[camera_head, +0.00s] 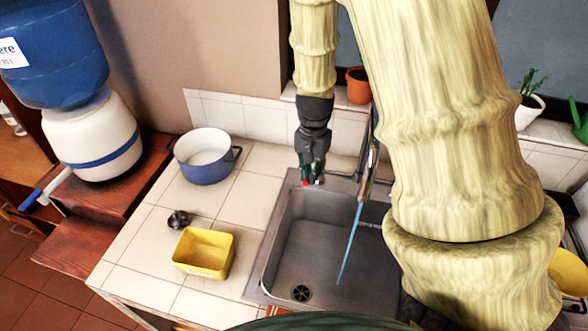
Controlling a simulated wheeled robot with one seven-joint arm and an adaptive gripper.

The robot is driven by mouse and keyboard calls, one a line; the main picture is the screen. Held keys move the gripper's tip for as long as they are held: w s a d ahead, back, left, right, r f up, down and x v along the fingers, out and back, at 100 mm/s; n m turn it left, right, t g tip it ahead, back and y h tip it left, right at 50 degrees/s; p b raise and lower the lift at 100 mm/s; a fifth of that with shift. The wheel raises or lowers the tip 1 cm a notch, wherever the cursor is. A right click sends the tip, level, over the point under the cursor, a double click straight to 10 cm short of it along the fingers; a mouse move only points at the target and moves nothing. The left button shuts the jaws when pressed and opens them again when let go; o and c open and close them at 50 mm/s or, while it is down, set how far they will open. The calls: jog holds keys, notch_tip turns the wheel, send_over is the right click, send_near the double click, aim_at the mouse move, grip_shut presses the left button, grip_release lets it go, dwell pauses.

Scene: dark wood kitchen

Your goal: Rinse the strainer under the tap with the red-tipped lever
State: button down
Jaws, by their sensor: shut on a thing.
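My gripper (313,180) is black and points down at the back left rim of the sink. Its fingers are closed around a small part with a red tip (306,183), which looks like the red-tipped lever; the fingers hide most of it. The metal tap (369,165) stands to the right, partly hidden by my arm. A thin blue stream of water (350,243) falls from it into the grey sink (285,255). A small dark round object (179,219) on the tiled counter may be the strainer, but it is too small to be sure.
A yellow container (204,251) and a blue pot (207,157) stand on the counter left of the sink. A water dispenser (95,140) is at the far left. Potted plants (358,85) line the back ledge. My arm covers the sink's right side.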

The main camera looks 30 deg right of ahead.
dwell(0.3)
jog(key=c, duration=1.5)
grip_release()
notch_tip(320, 180, up, 12)
